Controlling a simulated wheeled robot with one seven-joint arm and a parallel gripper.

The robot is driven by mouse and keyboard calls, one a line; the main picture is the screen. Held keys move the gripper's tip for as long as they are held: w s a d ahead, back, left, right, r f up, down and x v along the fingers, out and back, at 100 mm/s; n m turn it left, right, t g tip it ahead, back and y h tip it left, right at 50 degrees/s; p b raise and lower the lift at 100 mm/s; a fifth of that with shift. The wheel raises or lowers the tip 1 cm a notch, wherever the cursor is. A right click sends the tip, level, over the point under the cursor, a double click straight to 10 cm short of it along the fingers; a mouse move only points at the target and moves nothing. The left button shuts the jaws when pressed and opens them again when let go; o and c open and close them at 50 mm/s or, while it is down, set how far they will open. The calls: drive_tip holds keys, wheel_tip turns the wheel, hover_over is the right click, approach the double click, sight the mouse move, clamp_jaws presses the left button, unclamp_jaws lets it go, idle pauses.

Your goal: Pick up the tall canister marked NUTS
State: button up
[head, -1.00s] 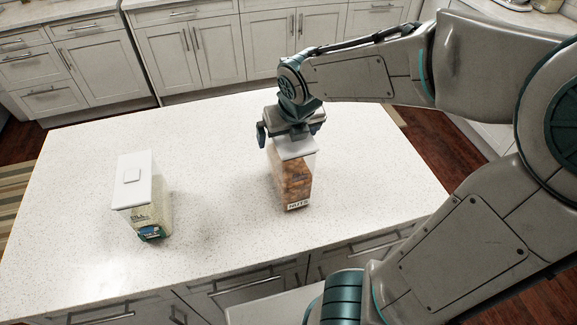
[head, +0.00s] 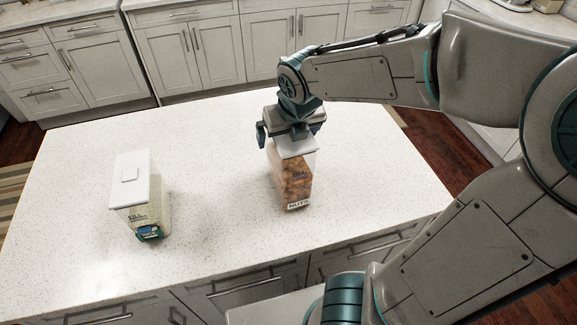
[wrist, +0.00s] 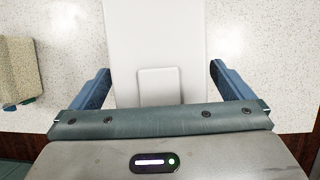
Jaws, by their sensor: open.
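The tall clear canister marked NUTS (head: 293,183) stands upright on the white counter, filled with brown nuts under a white lid. My gripper (head: 290,136) is above it, pointing down, with its fingers open. In the wrist view, the white lid (wrist: 155,40) of the canister, with its raised square knob, lies between the two blue fingers of my gripper (wrist: 158,85). A gap shows on each side, so the fingers do not visibly touch it. In the head view my gripper hides part of the lid's far side.
Another white-lidded canister (head: 140,195) with pale contents stands to the left on the counter; it shows at the wrist view's left edge (wrist: 18,70). The white speckled counter (head: 215,130) is otherwise clear. Grey cabinets (head: 190,50) line the back.

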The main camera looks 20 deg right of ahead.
drive_tip(key=shift+w, duration=0.1)
drive_tip(key=c, duration=2.1)
drive_tip(key=shift+c, duration=0.2)
drive_tip(key=shift+r+p, duration=0.25)
drive_tip(key=shift+p, duration=0.05)
